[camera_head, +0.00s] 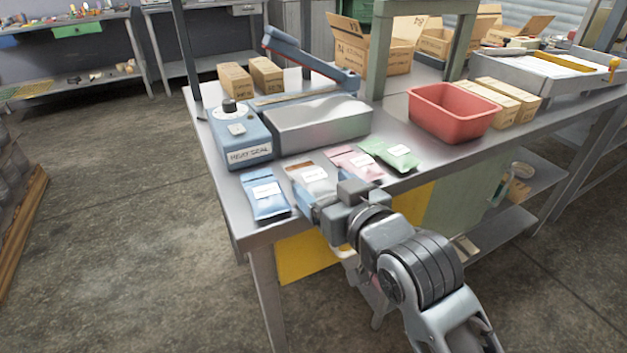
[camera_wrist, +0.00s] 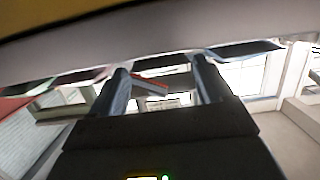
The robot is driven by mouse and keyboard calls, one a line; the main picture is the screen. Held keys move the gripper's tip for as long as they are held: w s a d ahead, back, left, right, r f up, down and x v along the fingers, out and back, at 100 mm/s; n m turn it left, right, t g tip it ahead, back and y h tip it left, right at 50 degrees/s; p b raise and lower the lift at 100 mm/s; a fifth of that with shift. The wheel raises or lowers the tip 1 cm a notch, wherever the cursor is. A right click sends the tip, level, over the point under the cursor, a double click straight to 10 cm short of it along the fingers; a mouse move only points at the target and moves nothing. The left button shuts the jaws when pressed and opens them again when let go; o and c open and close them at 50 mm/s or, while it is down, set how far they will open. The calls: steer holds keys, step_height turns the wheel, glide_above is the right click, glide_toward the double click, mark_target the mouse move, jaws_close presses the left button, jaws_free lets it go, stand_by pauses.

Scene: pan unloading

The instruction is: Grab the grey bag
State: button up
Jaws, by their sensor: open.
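The grey bag (camera_head: 316,181) lies on the metal table near its front edge. It has a brown top strip and a white label. In the head view, my gripper (camera_head: 328,211) is at the front edge beside the bag's near end, covering part of it. In the wrist view, upside down, my two fingers (camera_wrist: 162,78) are apart. A dark, thin bag edge (camera_wrist: 160,69), seemingly the grey bag, shows between them. Nothing is seen held. Whether the fingers touch the bag cannot be told.
A blue bag (camera_head: 265,194) lies left of the grey one; a pink bag (camera_head: 352,163) and a green bag (camera_head: 390,154) lie right. Gaps between bags are small.

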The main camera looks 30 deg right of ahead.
mark_target(313, 174)
steer(key=shift+x, duration=2.35)
steer(key=shift+r, duration=0.15)
steer(key=shift+c, duration=0.4)
steer(key=c, duration=0.8)
